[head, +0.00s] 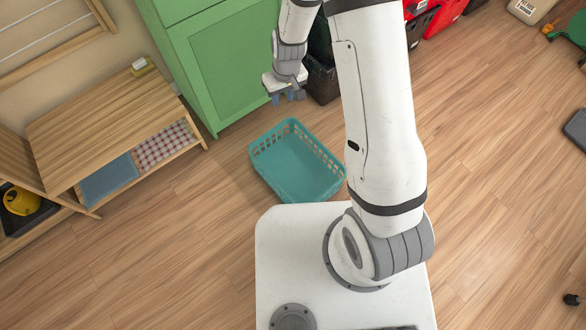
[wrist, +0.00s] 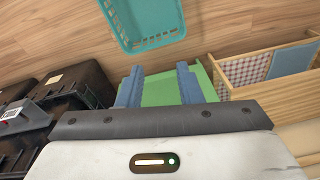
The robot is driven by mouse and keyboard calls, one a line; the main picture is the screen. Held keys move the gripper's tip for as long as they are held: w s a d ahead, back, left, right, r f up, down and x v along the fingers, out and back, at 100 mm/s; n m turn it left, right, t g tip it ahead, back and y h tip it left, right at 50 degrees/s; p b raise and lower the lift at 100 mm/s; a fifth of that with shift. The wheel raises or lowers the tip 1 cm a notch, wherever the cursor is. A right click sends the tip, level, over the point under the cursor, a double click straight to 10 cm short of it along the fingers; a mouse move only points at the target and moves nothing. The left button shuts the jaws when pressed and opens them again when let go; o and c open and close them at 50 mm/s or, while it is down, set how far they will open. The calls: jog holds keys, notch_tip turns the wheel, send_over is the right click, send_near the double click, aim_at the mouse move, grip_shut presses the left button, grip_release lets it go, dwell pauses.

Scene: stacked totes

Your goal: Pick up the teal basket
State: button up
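The teal basket (head: 297,172) is an empty rectangular tub with slotted sides, standing upright on the wood floor just beyond my base in the head view. In the wrist view the basket (wrist: 146,22) shows at the top, cut off by the frame edge. My gripper (head: 289,96) is above and beyond the basket, near the green cabinet, apart from the basket. In the wrist view its two blue-grey fingers (wrist: 160,85) stand wide apart with nothing between them but background.
A green cabinet (head: 222,65) stands behind my gripper. A wooden bench (head: 98,115) with blue and checked cloths is at left. Dark crates (wrist: 72,86) are at left in the wrist view. Red totes (head: 432,20) stand at the back. Floor right of my arm is largely clear.

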jog(key=s+a+f+n+b, duration=0.1)
jog(key=a+f+b, duration=0.15)
jog(key=f, duration=0.85)
jog(key=s+a+f+b, duration=0.1)
jog(key=a+f+b, duration=0.15)
jog(key=f, duration=0.75)
jog(key=n+h+b, duration=0.1)
jog(key=n+b, duration=0.1)
jog(key=b, duration=0.3)
send_over(273, 179)
notch_tip(273, 179, down, 18)
notch_tip(273, 179, down, 7)
jog(key=b, duration=0.5)
jog(key=shift+g, duration=0.4)
jog(key=shift+w+a, duration=0.1)
grip_shut()
